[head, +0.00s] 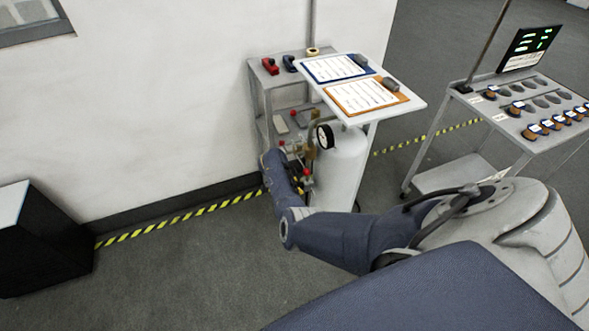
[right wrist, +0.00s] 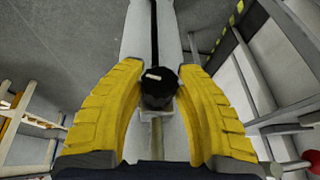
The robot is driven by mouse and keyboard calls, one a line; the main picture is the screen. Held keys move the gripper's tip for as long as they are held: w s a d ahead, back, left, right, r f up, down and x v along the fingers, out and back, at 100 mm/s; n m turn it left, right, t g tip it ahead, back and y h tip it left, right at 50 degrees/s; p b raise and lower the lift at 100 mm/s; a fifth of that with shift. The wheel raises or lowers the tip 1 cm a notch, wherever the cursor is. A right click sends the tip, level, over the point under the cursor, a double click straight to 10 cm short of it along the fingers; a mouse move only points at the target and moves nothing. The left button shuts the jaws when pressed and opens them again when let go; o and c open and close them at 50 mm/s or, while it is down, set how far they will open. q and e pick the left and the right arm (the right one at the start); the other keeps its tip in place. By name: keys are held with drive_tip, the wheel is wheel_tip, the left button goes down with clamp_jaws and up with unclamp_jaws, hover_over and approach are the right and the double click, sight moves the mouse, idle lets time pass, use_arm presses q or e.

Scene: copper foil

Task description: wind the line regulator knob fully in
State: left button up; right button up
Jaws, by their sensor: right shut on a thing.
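The regulator knob (right wrist: 160,88) is black with a white mark on its top, seen in the right wrist view. My right gripper (right wrist: 160,70) has its two yellow fingers on either side of the knob and is shut on it. In the head view my right arm reaches to the valve assembly beside a white cylinder (head: 346,165), with the yellow fingertips partly visible there. The knob itself cannot be made out in the head view. My left gripper is not in view.
A grey trolley (head: 262,95) carries clipboards (head: 336,68) above the cylinder. A second trolley (head: 486,97) with round dark items and a green display (head: 529,45) stands right. A black box (head: 40,245) stands left. Floor between is clear.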

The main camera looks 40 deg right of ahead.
drive_tip(key=t, duration=0.3)
drive_tip(key=shift+s+f+m+h, duration=0.1)
drive_tip(key=shift+s+m+h, duration=0.1)
drive_tip(key=shift+m+h, duration=0.15)
drive_tip(key=shift+m+t+h, duration=0.25)
drive_tip(key=shift+t+h, duration=0.3)
drive_tip(key=shift+t, duration=0.95)
drive_tip(key=shift+w, duration=0.1)
drive_tip(key=o, duration=1.2)
drive_tip(key=shift+c, duration=0.2)
drive_tip(key=v, duration=1.2)
drive_tip(key=shift+f, duration=0.1)
